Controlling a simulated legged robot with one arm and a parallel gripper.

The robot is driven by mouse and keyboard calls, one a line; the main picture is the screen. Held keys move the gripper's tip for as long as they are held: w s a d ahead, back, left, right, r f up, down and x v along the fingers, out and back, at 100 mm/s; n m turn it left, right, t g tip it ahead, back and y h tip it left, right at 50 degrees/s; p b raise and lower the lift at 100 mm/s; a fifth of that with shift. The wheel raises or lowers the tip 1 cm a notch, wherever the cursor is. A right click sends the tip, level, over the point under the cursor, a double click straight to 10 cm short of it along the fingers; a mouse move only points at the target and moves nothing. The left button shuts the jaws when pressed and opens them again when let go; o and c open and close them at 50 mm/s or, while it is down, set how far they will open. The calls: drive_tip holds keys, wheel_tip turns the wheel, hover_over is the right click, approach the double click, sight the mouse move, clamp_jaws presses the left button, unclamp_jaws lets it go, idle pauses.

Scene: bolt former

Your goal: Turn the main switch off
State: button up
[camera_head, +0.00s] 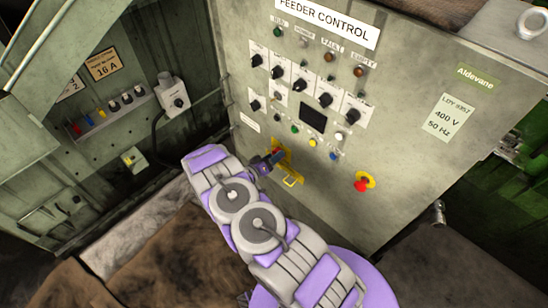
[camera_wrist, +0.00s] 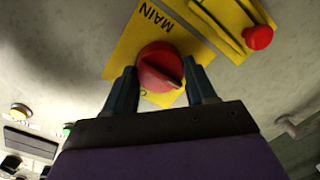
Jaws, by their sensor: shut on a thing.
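The main switch is a red round knob (camera_wrist: 160,68) with a raised grip bar, on a yellow plate (camera_wrist: 128,45) marked MAIN in the wrist view. My gripper (camera_wrist: 158,72) has one blue-grey finger on each side of the knob and is shut on it. The bar lies slanted across the knob's face. In the head view, my gripper (camera_head: 274,158) is at the yellow plate (camera_head: 287,152) low on the control panel, and mostly hides the knob.
The grey feeder control panel (camera_head: 400,75) carries several black knobs, lamps and buttons above my gripper. A red button (camera_head: 362,184) on a yellow ring sits to the right.

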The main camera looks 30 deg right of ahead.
drive_tip(key=shift+w+a, duration=0.15)
drive_tip(key=o, duration=0.9)
drive_tip(key=shift+f, duration=0.1)
drive_tip(key=shift+o, duration=0.7)
drive_tip(key=p+v, duration=0.3)
drive_tip(key=v, duration=1.4)
drive_tip(key=shift+a, duration=0.2)
